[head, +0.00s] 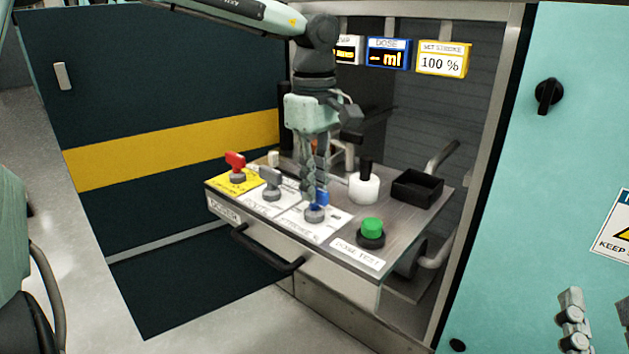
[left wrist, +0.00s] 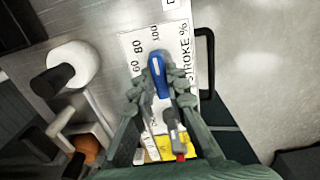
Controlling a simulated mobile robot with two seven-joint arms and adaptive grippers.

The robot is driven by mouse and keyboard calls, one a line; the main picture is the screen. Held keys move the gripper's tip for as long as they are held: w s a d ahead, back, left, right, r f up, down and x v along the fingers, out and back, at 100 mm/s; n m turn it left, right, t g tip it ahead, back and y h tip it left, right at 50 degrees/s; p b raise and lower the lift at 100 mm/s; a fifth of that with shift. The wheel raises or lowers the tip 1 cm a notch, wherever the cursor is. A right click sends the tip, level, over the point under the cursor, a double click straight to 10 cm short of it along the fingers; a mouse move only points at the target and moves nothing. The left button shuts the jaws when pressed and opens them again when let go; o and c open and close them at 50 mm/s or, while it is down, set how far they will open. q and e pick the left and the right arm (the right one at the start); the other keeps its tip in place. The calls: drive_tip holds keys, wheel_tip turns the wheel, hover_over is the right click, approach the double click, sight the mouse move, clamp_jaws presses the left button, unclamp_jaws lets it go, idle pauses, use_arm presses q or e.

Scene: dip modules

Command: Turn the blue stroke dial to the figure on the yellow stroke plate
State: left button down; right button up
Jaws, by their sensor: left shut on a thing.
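The blue stroke dial (head: 321,199) stands on the white stroke scale at the front of the drawer panel. In the left wrist view the blue dial (left wrist: 158,74) has its far end toward the figure 100, with 80 and 60 to the left. My left gripper (head: 314,197) comes down from above and is shut on the dial's handle, a finger on each side (left wrist: 159,80). The fingers partly hide the dial in the head view. The yellow stroke plate (head: 442,63) reads "SET STROKE 100 %". Part of my right gripper (head: 573,318) shows at lower right; its opening is unclear.
A red dial (head: 236,164) and a grey dial (head: 271,181) stand left of the blue one. A green button (head: 372,227), a white pot (head: 364,187) and a black tray (head: 417,186) are to the right. The drawer handle (head: 268,250) juts out in front.

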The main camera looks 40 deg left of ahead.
idle(0.5)
use_arm(q)
drive_tip(key=c, duration=1.5)
unclamp_jaws()
drive_tip(key=shift+c, duration=0.2)
drive_tip(key=shift+r, duration=0.1)
wheel_tip(320, 180, up, 12)
